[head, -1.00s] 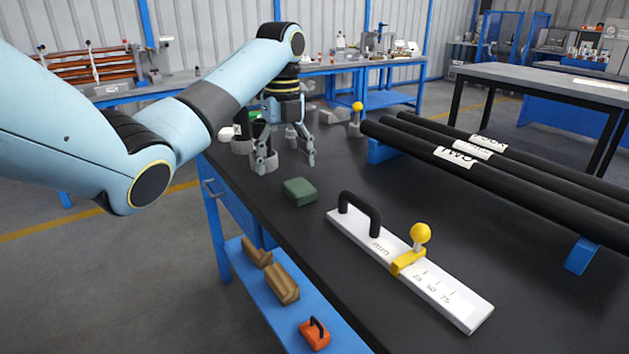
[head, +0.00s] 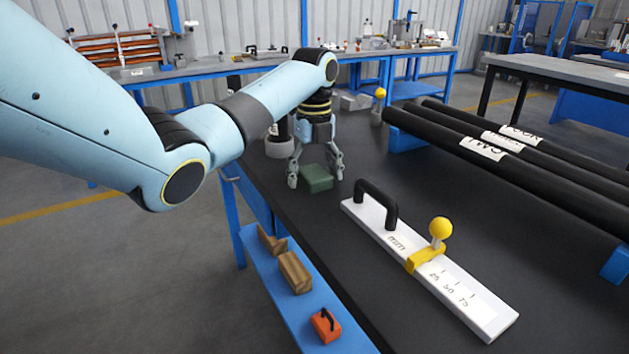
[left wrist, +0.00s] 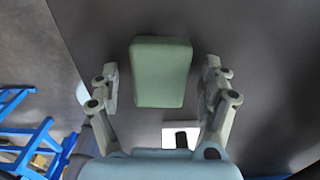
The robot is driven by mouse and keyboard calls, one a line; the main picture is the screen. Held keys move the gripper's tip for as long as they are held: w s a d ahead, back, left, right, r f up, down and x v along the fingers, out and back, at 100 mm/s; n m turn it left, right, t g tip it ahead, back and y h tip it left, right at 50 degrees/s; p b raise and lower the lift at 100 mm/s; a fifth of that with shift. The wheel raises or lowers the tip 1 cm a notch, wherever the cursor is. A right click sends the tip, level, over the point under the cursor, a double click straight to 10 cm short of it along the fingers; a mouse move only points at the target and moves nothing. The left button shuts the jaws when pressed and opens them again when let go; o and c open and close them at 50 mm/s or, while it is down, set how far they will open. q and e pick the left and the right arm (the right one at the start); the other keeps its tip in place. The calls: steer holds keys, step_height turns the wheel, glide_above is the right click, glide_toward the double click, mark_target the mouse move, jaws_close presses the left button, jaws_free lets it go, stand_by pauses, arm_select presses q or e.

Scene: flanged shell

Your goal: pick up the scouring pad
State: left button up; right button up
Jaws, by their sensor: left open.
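The scouring pad (head: 316,178) is a green block lying on the dark tabletop (head: 380,265) near its left edge. My left gripper (head: 316,183) points down at it, open, with a finger on either side of the pad. In the left wrist view the pad (left wrist: 160,72) lies between the two open fingers of my left gripper (left wrist: 162,82), with a gap on each side. I cannot tell how far the fingertips are above the table. My right gripper is not in view.
A white measuring board (head: 440,272) with a black handle and yellow knob lies nearer on the table. Black tubes (head: 500,150) rest on blue supports at the right. A blue side shelf (head: 296,318) holds wooden blocks (head: 294,272) and an orange item (head: 325,326).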

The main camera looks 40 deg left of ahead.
mark_target(314, 172)
arm_select(q)
steer(key=c, duration=1.3)
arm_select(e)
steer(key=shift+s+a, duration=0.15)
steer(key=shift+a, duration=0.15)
arm_select(q)
steer(key=shift+o, duration=0.2)
step_height(314, 172, up, 4)
steer(key=shift+r+p, duration=0.1)
steer(key=shift+p, duration=0.3)
steer(key=w+d+r+b, duration=0.2)
steer(key=w+r, duration=0.4)
steer(key=w, duration=0.5)
steer(key=shift+d+r, duration=0.35)
steer(key=shift+d, duration=0.35)
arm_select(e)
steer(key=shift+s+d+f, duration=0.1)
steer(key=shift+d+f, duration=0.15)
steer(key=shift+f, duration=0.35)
arm_select(q)
steer(key=shift+w, duration=0.1)
